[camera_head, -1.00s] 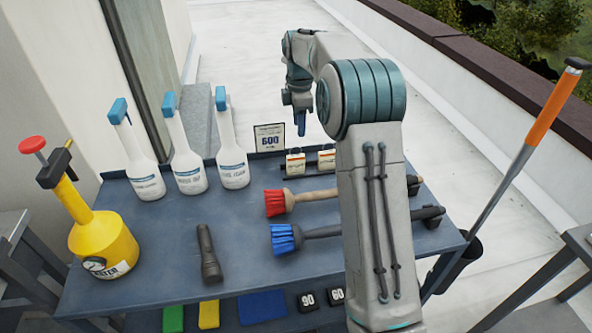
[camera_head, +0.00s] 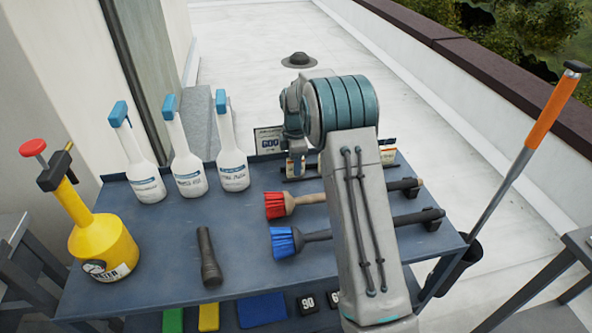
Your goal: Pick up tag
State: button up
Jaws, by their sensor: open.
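Small cream tags stand in a row on a dark rail at the back of the blue-grey table. One tag (camera_head: 384,152) shows at the right of my arm. The tags further left are mostly hidden behind my arm and gripper. My gripper (camera_head: 297,166) is low over the back of the table, at the left end of this row and in front of the number sign (camera_head: 268,141). It is open. Its fingers are small and partly covered by my wrist, so I cannot tell whether they touch a tag.
Several white spray bottles (camera_head: 188,172) with blue heads stand at the back left of the table (camera_head: 160,240). A red brush (camera_head: 283,204), a blue brush (camera_head: 288,241) and a black flashlight (camera_head: 208,258) lie in front. A yellow pump sprayer (camera_head: 104,248) stands at the left edge.

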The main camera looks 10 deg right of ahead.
jog(key=shift+f, duration=0.15)
grip_shut()
jog(key=shift+r, duration=0.55)
jog(key=r, duration=0.3)
jog(key=shift+s+d+r, duration=0.3)
jog(key=shift+d, duration=0.05)
jog(key=s+d+r+b, duration=0.1)
jog(key=s+d+r, duration=0.5)
jog(key=s+d, duration=0.1)
jog(key=shift+s+d+r, duration=0.15)
jog(key=shift+s+d, duration=0.05)
jog(key=shift+s, duration=0.25)
